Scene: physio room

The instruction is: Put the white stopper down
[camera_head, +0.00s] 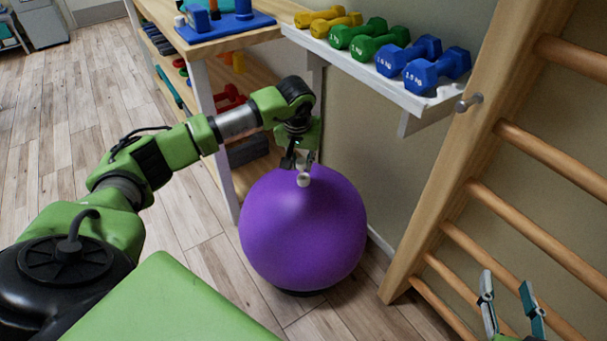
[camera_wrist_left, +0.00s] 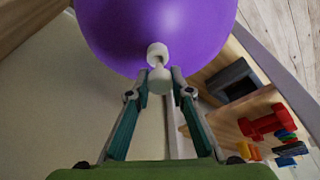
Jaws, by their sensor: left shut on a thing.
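The white stopper (camera_head: 303,180) is between the fingertips of my left gripper (camera_head: 300,164), which is shut on it. In the left wrist view the stopper (camera_wrist_left: 158,52) shows a round end beyond the fingertips, in front of a purple ball (camera_head: 302,235). In the head view the stopper appears over the upper part of the ball; I cannot tell whether they touch. My right gripper (camera_head: 508,285) is at the lower right in front of the wall bars, with its fingers apart and nothing visible between them.
A white wall shelf (camera_head: 408,99) holds yellow, green and blue dumbbells, with a small white piece (camera_head: 447,91) at its right end. A wooden shelf unit (camera_head: 199,80) stands behind my left arm. Wooden wall bars (camera_head: 530,145) are at right. The floor at left is clear.

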